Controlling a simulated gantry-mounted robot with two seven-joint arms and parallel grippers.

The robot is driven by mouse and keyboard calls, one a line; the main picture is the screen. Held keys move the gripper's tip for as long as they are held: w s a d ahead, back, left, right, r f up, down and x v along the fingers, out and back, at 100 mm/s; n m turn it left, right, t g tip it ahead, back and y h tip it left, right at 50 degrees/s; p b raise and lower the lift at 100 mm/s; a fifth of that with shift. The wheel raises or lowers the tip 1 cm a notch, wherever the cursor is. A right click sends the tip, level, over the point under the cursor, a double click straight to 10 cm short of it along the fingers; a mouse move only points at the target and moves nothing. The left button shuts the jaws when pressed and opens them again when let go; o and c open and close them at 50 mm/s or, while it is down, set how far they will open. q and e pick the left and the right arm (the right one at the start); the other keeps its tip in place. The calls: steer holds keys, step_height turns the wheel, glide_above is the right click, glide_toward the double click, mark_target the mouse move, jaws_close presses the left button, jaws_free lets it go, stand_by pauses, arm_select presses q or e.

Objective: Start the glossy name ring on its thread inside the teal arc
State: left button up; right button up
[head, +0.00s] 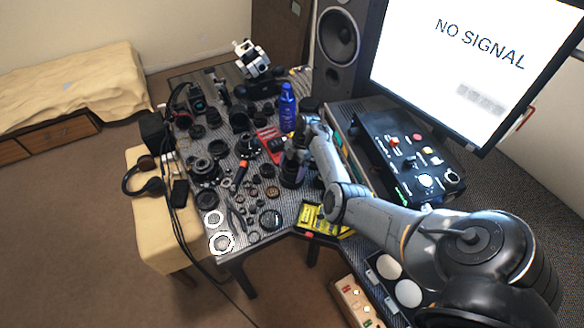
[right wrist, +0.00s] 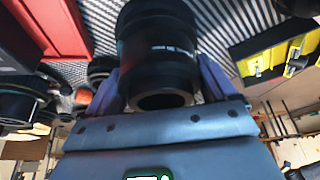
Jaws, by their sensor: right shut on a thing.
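My right gripper (head: 299,142) is over the middle of the workbench in the head view. In the right wrist view its two bluish fingers (right wrist: 160,84) are shut on a black lens barrel (right wrist: 158,40) with pale lettering on its side. The barrel's near end is a round rim with a dark opening. In the head view a black cylinder (head: 291,173) stands just below the gripper; I cannot tell whether it is the held barrel. I cannot make out the glossy name ring or the teal arc. My left gripper is not in view.
The patterned workbench (head: 262,222) is crowded with black lens parts and rings. A blue bottle (head: 287,107) stands behind the gripper and a red tray (head: 268,138) lies left of it. A yellow-black case (head: 318,219) is at the front edge. A control box (head: 408,155) stands right.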

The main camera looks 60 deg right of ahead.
steer(key=shift+f, duration=0.1)
stand_by(0.3)
steer(key=o, duration=0.7)
steer(key=shift+o, duration=0.6)
